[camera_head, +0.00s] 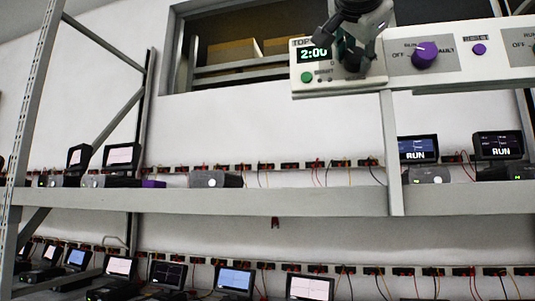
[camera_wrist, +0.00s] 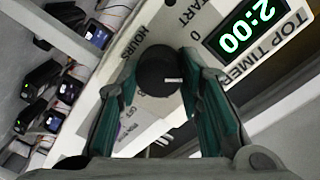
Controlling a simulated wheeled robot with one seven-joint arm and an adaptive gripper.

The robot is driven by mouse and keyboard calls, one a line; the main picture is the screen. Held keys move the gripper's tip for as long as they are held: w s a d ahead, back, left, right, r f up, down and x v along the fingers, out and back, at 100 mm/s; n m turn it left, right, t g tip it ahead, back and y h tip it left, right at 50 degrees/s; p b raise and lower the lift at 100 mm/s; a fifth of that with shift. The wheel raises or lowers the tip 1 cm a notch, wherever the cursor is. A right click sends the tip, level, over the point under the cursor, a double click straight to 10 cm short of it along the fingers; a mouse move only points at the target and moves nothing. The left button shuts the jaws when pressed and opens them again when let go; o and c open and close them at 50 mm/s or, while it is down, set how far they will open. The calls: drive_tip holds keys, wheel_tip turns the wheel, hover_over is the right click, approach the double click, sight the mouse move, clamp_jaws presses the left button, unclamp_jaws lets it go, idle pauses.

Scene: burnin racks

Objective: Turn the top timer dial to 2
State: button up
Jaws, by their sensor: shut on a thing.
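The top timer panel is a white box at the upper right in the head view. Its green display (camera_head: 313,54) reads 2:00, and the same display (camera_wrist: 242,30) shows in the wrist view beside the "TOP TIMER" label. The black timer dial (camera_wrist: 158,68) with a white pointer mark sits next to the "HOURS" and "START" lettering. My gripper (camera_wrist: 160,88) is shut on the dial, with a teal-padded finger on each side of it. In the head view my gripper (camera_head: 353,45) hides most of the dial.
A purple RUN/FAULT knob (camera_head: 425,55) and a purple reset button (camera_head: 479,49) are on the same panel to the right. A green button (camera_head: 307,77) lies below the display. The shelf (camera_head: 270,201) below carries small screens and boxes.

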idle(0.3)
drive_tip(key=o, duration=1.2)
drive_tip(key=shift+c, duration=0.2)
drive_tip(key=v, duration=1.2)
